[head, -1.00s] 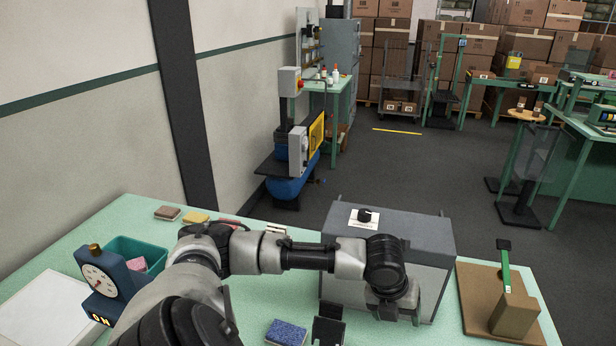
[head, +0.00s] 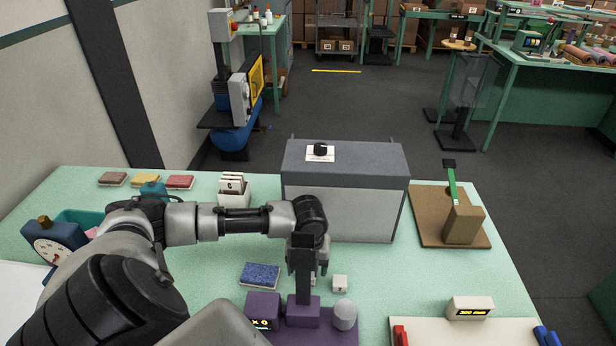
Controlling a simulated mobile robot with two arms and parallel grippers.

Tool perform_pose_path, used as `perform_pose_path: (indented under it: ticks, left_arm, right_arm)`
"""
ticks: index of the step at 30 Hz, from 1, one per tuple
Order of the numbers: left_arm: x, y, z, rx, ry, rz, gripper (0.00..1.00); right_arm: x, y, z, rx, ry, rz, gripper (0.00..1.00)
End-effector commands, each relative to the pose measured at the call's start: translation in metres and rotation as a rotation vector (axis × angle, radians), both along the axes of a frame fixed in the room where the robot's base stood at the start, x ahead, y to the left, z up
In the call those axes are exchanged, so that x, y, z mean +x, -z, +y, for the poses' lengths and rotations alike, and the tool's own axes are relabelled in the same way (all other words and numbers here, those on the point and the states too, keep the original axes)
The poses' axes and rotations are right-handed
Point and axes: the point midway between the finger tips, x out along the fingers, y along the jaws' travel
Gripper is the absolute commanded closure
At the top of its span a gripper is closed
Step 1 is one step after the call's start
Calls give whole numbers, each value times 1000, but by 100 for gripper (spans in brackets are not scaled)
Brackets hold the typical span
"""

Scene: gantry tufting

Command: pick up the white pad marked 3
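I cannot make out a white pad with a readable 3. A small white block (head: 340,283) lies on the green table just right of my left gripper (head: 304,268), its marking too small to read. My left arm comes in from the left and its gripper points down in front of the grey box. A dark upright post on the purple device partly hides the fingers, so their opening cannot be told. A blue pad (head: 260,275) with a pale underside lies left of the gripper. My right gripper is not in view.
The purple device (head: 330,335) with a grey ball stands in front. The large grey box (head: 345,205) stands behind the gripper. Brown (head: 113,179), yellow (head: 145,180) and red (head: 179,182) pads lie back left, near a white card holder (head: 234,198). A brown board (head: 425,230) lies right.

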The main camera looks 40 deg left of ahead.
Motion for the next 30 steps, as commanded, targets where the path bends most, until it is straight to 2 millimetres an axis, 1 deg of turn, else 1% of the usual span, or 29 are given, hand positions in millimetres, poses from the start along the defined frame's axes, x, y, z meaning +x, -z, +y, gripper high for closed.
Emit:
perform_pose_path:
  ticks: [1, 3, 7, 10, 15, 16, 26, 30]
  left_arm:
    - [0, 6, -1, -3, -2, 5, 32]
    - [1, 17, -1, -2, -1, 5, 32]
    - [1, 34, 0, 0, -1, 2, 32]
    - [1, 39, -1, 0, 1, 1, 32]
    - [1, 40, 0, 0, 2, 0, 32]
    - [1, 40, 0, 1, 1, 1, 33]
    - [1, 39, 0, 0, 1, 0, 84]
    - [1, 39, 0, 0, 1, 0, 85]
  right_arm:
    - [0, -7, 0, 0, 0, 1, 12]
    - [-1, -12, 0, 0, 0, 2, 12]
    - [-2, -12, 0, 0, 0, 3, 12]
    - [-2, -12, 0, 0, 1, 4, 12]
    - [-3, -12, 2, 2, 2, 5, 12]
    - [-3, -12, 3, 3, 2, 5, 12]
    - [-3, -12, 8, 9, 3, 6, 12]
    - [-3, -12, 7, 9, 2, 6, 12]
